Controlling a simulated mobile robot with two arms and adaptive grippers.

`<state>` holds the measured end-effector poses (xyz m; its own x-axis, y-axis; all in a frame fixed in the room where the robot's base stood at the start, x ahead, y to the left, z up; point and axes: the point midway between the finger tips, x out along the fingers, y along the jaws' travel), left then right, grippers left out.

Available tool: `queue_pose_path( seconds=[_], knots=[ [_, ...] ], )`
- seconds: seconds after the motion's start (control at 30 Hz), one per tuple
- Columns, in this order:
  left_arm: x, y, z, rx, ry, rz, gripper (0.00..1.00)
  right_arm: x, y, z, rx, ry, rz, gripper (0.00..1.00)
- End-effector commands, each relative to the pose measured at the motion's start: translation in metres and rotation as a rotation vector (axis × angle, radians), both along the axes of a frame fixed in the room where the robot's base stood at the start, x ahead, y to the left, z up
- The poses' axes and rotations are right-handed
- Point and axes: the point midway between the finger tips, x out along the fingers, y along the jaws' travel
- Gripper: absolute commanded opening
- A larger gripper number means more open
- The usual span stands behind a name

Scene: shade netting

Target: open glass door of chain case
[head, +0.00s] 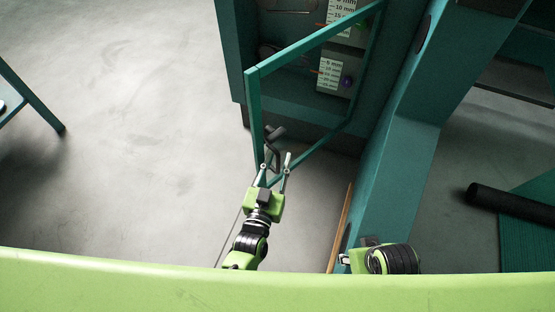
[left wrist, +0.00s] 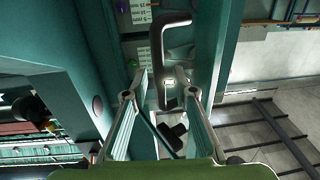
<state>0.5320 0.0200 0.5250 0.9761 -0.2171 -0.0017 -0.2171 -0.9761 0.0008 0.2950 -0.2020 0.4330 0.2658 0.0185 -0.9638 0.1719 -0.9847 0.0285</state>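The glass door (head: 313,47) of the chain case (head: 241,50) has a teal frame and stands swung out at an angle from the case front. Its dark bar handle (head: 275,150) is on the free edge of the door. In the left wrist view the handle (left wrist: 158,48) bends down between the two fingers. My left gripper (head: 276,161) is open, with its fingers on either side of the handle; a gap shows, and contact is unclear. My right gripper (head: 345,259) is low in the head view, away from the door; its fingers are mostly hidden.
Inside the case are white labels (head: 330,75) with millimetre sizes. A teal post (head: 398,185) stands close right of the door. A dark roller (head: 510,203) lies at far right. A teal frame leg (head: 35,100) is at far left. Grey floor (head: 130,120) left of the door is clear.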

Motion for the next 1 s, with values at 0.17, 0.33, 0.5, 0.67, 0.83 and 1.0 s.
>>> queue_pose_path(
  seconds=[0.17,0.33,0.5,0.67,0.83,1.0],
  knots=[
    [0.000,0.000,0.000,-0.001,-0.001,0.001,0.25,0.000,0.000,0.000,0.001,0.000,0.000,0.40],
    [-0.010,0.002,-0.001,-0.001,0.001,0.001,0.25,0.000,0.000,0.000,0.001,0.000,0.001,0.40],
    [-0.039,0.009,-0.001,0.001,0.003,0.000,0.25,0.000,0.000,0.000,0.001,0.000,0.001,0.40],
    [-0.073,0.016,-0.001,0.001,0.004,-0.001,0.25,0.000,0.000,0.000,0.001,0.000,0.001,0.40],
    [-0.101,0.022,0.000,-0.001,0.002,0.000,0.25,0.000,0.000,0.000,0.000,0.000,0.001,0.40],
    [-0.115,0.026,0.000,-0.001,0.001,0.000,0.25,0.000,0.000,0.000,0.000,0.000,0.000,0.40]
  ],
)
